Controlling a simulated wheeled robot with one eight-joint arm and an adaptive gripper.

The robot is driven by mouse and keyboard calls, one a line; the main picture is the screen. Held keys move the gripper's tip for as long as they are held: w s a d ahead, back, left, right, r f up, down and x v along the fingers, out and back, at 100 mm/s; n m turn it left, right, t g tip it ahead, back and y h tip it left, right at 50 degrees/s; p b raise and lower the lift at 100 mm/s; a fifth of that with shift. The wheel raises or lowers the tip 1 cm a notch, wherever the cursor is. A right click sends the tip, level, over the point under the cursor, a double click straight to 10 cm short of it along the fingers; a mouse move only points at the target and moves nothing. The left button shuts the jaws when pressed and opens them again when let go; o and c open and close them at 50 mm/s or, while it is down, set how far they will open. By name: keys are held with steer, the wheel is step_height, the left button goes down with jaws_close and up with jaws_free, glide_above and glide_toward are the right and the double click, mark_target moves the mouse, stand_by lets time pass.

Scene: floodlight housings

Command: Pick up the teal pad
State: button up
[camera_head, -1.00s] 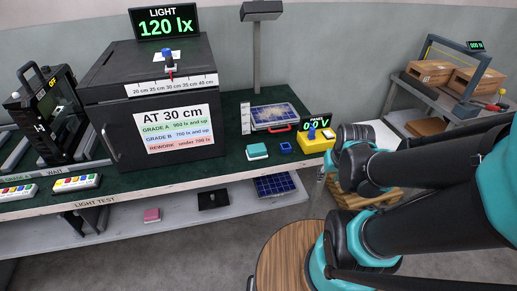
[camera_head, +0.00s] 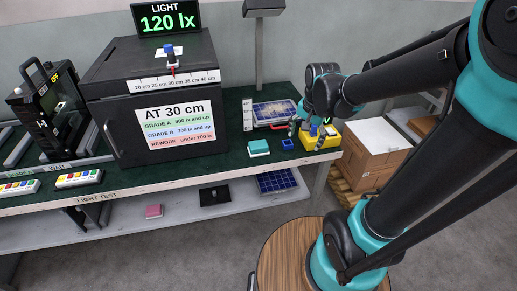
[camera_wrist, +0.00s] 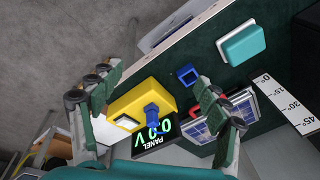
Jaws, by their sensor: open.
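The teal pad (camera_head: 258,148) is a small block with a pale base, lying on the dark green bench top right of the black box. It also shows in the wrist view (camera_wrist: 243,43), at the upper right. My gripper (camera_head: 307,133) is above the yellow panel meter, to the right of the pad and apart from it. In the wrist view my gripper (camera_wrist: 160,110) has its two fingers spread wide, with nothing held between them.
The yellow meter (camera_wrist: 142,101) with a blue knob and a small blue square tray (camera_head: 288,145) stand near the pad. A solar panel (camera_head: 273,113) lies behind. The black box (camera_head: 110,125) stands left; cardboard boxes (camera_head: 372,158) are right of the bench.

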steer(key=w+a+r+m+g, duration=0.1)
steer(key=w+a+r+m, duration=0.25)
steer(key=a, duration=0.45)
steer(key=w+a+r+m+g, duration=0.1)
steer(key=w+a+r+m, duration=0.25)
steer(key=a, duration=0.45)
steer(key=m, duration=0.1)
glide_above(259, 144)
steer(key=shift+h, duration=0.3)
steer(key=f, duration=1.1)
steer(key=shift+a+f, duration=0.25)
steer(key=shift+f, duration=0.15)
steer(key=shift+w+d+f, duration=0.1)
steer(key=shift+d+f, duration=0.05)
steer(key=shift+f, duration=2.6)
steer(key=shift+c, duration=0.6)
steer(key=c, duration=1.1)
step_height(259, 144, up, 20)
